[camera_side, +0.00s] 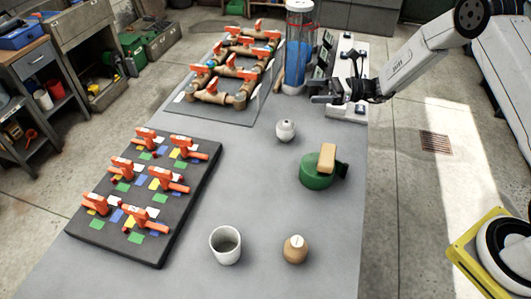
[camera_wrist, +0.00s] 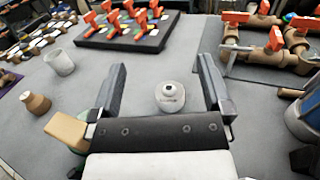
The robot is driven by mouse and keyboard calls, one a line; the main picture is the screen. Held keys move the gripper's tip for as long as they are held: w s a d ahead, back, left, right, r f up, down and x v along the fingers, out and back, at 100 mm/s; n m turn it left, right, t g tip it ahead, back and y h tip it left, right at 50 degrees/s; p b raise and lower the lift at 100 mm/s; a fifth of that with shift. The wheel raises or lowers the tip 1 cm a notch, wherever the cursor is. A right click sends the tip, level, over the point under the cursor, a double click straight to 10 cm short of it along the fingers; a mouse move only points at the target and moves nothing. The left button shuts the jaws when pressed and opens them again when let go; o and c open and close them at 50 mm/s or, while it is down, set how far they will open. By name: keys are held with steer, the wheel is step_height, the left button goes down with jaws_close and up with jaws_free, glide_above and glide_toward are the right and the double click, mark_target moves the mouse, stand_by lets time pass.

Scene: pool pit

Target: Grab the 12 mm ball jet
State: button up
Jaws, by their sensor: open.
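A small white round-bodied jet (camera_side: 286,130) with a dark hole on top stands upright on the grey table. In the wrist view the white jet (camera_wrist: 170,97) shows between my fingers, nearer the right one, with a mark too small to read. A brown round jet (camera_side: 295,249) with a pale top stands at the table's front; it also shows in the wrist view (camera_wrist: 36,103). I cannot read a size on either. My gripper (camera_side: 336,80) is open and empty, above the table to the upper right of the white jet. Its fingers spread wide in the wrist view (camera_wrist: 162,66).
A green piece with a tan block (camera_side: 318,172) stands right of centre. A white cup (camera_side: 225,245) is at the front. A dark board with orange valves (camera_side: 145,195) lies left, brass pipework (camera_side: 225,70) behind, and a clear blue cylinder (camera_side: 298,50) near my gripper.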

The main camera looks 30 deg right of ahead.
glide_toward(285, 125)
steer(key=shift+x, duration=1.1)
steer(key=shift+f, duration=0.15)
steer(key=shift+a, duration=0.1)
steer(key=shift+x, duration=1.2)
steer(key=shift+w+a, duration=0.1)
steer(key=shift+x, duration=2.45)
steer(key=c, duration=1.1)
steer(key=shift+o, duration=0.2)
